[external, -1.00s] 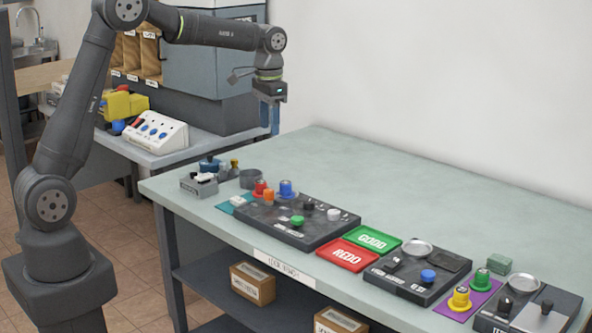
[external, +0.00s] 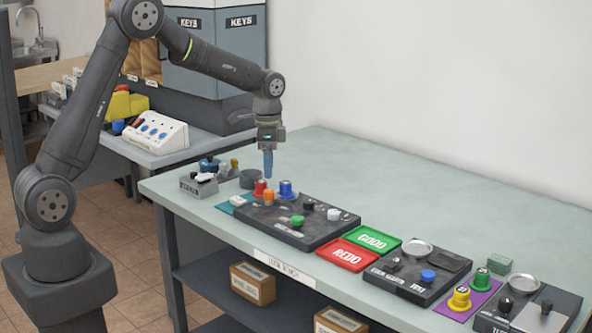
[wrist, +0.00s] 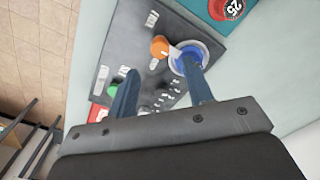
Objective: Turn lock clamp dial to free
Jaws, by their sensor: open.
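A dark lock board (external: 262,221) lies on the bench below my gripper. It carries an orange knob (external: 268,198), a blue round piece (external: 286,189), a green knob (external: 297,220), a white knob (external: 333,214) and small black knobs (external: 309,204). Its labels are too small to read, so I cannot tell which part is the clamp dial. My gripper (external: 268,163) points down above the board's far left end, open and empty. In the wrist view the fingers (wrist: 160,66) frame the orange knob (wrist: 159,46); the right finger overlaps the blue piece (wrist: 188,55).
A red round piece marked 25 (wrist: 226,8) sits on a teal mat (wrist: 205,14). Red REDO (external: 346,254) and green GOOD (external: 373,239) trays lie right of the board, then a second dark board (external: 408,287). The bench's far side is clear.

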